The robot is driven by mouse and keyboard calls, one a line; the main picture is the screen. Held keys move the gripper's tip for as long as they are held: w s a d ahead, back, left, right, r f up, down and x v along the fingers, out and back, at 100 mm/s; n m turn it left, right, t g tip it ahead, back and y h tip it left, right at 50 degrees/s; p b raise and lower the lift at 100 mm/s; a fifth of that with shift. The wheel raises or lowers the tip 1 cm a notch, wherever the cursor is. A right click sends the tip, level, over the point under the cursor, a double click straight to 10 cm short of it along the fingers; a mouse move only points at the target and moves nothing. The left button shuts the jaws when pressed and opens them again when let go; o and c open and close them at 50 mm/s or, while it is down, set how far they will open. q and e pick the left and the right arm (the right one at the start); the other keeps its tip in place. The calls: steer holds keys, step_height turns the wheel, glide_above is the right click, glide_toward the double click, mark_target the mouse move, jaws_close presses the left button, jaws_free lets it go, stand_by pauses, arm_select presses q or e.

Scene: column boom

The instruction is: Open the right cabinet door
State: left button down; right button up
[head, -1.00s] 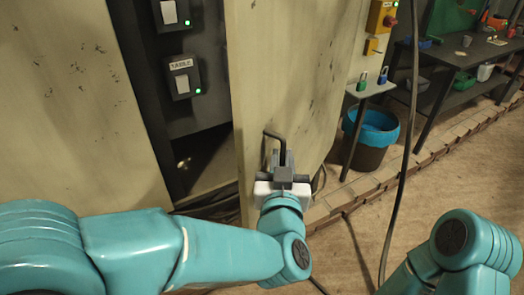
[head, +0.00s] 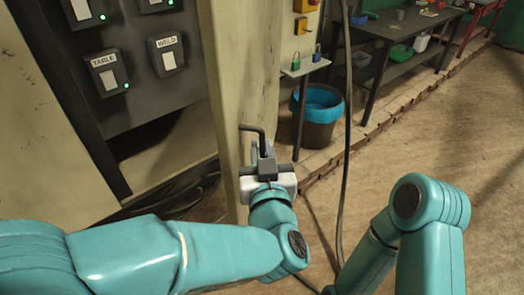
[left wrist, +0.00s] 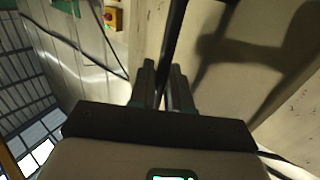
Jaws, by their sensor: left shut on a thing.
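The right cabinet door (head: 228,85) is a tall, scuffed beige panel that stands open, seen at a steep angle in the head view. A black bent bar handle (head: 256,131) sticks out from its face. My left gripper (head: 262,160) is shut on the handle; in the left wrist view the two dark fingers (left wrist: 164,88) close around the black bar (left wrist: 175,40). Left of the door, the open cabinet shows a dark panel (head: 140,105) with switches labelled TABLE (head: 107,74) and WELD (head: 168,54). My right arm shows at lower right; its gripper is out of view.
A beige panel (head: 35,130) stands at the cabinet's left. Beyond the door are a small shelf with padlocks (head: 305,66), a blue-lined bin (head: 318,108) and a workbench (head: 395,28). A cable (head: 345,150) hangs down before the brick edging. Brown floor at right looks clear.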

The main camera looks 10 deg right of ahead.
arm_select(q)
steer(key=shift+d, duration=0.15)
stand_by(0.3)
steer(key=c, duration=1.3)
jaws_free()
